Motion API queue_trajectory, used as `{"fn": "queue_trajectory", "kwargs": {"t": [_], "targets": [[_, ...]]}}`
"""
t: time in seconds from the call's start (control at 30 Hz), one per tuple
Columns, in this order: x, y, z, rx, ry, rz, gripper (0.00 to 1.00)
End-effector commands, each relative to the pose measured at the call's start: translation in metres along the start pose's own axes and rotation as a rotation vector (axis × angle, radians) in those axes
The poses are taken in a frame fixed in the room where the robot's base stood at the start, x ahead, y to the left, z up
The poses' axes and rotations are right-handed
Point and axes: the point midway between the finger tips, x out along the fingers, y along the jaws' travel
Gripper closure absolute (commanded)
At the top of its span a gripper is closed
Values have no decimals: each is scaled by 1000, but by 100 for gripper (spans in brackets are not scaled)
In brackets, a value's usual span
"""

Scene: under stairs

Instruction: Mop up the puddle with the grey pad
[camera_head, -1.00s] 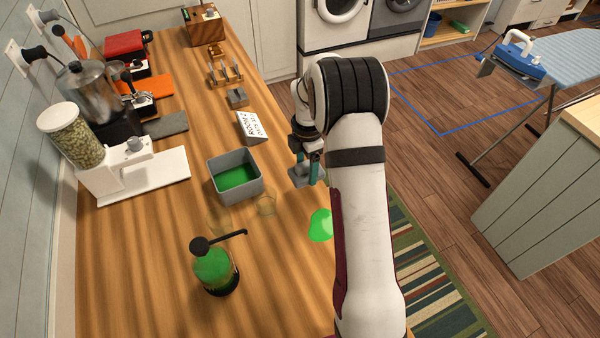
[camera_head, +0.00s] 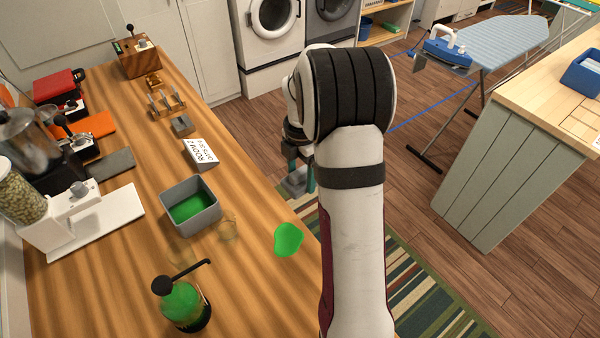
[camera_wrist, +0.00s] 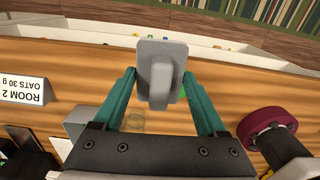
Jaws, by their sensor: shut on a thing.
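The green puddle (camera_head: 288,240) lies on the wooden counter near its right edge, left of my arm. A sliver of green shows behind the pad in the wrist view (camera_wrist: 183,92). My gripper (camera_head: 300,168) is shut on the grey pad (camera_head: 296,181), partly hidden by my arm. In the wrist view, the teal fingers (camera_wrist: 160,85) hold the pad (camera_wrist: 150,48) by its raised grip, with its flat plate beyond. The pad is held up at the counter's right edge, apart from the puddle and farther back.
A grey open box (camera_head: 173,218) with green inside stands left of the puddle. A clear ring-like glass (camera_head: 228,229) stands between them. A dark-capped bottle of green liquid (camera_head: 182,305) stands in front. A "ROOM 2" card (camera_head: 201,153) and a small grey block (camera_head: 182,125) are farther back.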

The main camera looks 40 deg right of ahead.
Motion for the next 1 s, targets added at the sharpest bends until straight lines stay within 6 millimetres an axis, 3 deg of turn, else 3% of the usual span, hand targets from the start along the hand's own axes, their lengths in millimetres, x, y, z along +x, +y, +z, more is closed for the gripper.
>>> {"fn": "queue_trajectory", "kwargs": {"t": [0.03, 0.17, 0.27, 0.37, 0.6, 0.7, 1.0], "targets": [[0, 0, 0, 0, 0, 0, 71], [0, 0, 0, 0, 0, 0, 93], [1, 0, -6, -2, 1, -1, 93], [7, 2, -30, -6, 2, -3, 93], [26, -8, -110, -8, 0, -3, 93], [31, -13, -125, -3, 1, -1, 93], [52, -14, -127, 0, 0, -2, 93]]}}
